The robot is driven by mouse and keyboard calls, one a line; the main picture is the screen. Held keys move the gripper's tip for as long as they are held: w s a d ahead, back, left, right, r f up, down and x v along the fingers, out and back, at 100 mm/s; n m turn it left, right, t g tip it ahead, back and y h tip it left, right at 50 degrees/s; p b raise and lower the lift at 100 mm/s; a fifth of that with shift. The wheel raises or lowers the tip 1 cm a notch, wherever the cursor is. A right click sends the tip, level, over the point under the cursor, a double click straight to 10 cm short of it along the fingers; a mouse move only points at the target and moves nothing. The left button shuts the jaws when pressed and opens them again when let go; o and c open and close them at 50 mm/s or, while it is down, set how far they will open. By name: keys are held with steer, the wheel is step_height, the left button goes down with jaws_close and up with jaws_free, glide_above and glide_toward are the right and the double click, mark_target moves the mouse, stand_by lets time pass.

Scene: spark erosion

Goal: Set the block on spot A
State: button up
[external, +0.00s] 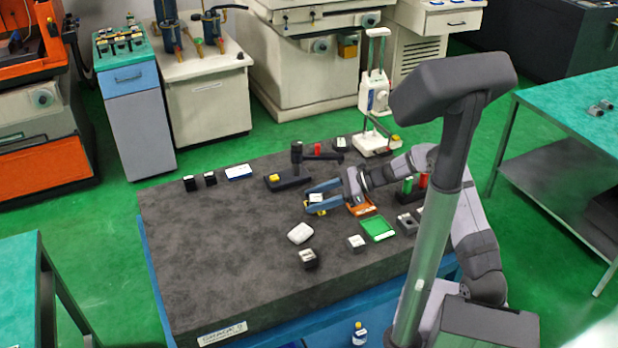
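My gripper (317,198), with blue fingers, is low over the middle of the dark granite table (220,240). A small white-topped piece (316,197) shows between the fingers, with some yellow at its lower edge. I cannot tell whether the fingers touch it or whether it is the block. No marking legible as spot A shows.
A black stand (290,178) is just behind the gripper. An orange tray (362,207), a green tray (378,229) and a white rounded object (300,233) lie nearby. A white height gauge (375,95) stands at the back right. The table's left front is clear.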

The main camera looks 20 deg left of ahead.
steer(key=shift+r, duration=0.1)
steer(key=shift+d+r, duration=0.1)
steer(key=b+v, duration=0.3)
steer(key=v, duration=0.8)
steer(key=shift+w+d+r, duration=0.15)
steer(key=shift+w+d, duration=0.05)
steer(key=shift+d, duration=0.1)
steer(key=s+d+n+h+p, duration=0.1)
steer(key=s+d+n+h, duration=0.1)
steer(key=d, duration=0.1)
steer(key=s+d+n+h+p, duration=0.2)
steer(key=d+n, duration=0.1)
steer(key=d, duration=0.1)
steer(key=s+d+n+h+p, duration=0.2)
steer(key=s+d, duration=0.1)
steer(key=d, duration=0.1)
steer(key=shift+h, duration=0.3)
steer(key=s+d+n+t+h+p, duration=0.15)
steer(key=d+n+h+p, duration=0.4)
steer(key=d, duration=0.85)
steer(key=s+d+f+t+b, duration=0.1)
steer(key=d+f+b, duration=0.2)
steer(key=d, duration=0.4)
steer(key=s+d+f+n+t+b, duration=0.1)
steer(key=s+d+f+t+b, duration=0.1)
steer(key=d+f, duration=0.3)
steer(key=shift+d+b, duration=0.9)
steer(key=shift+d, duration=0.25)
steer(key=shift+t+h, duration=0.25)
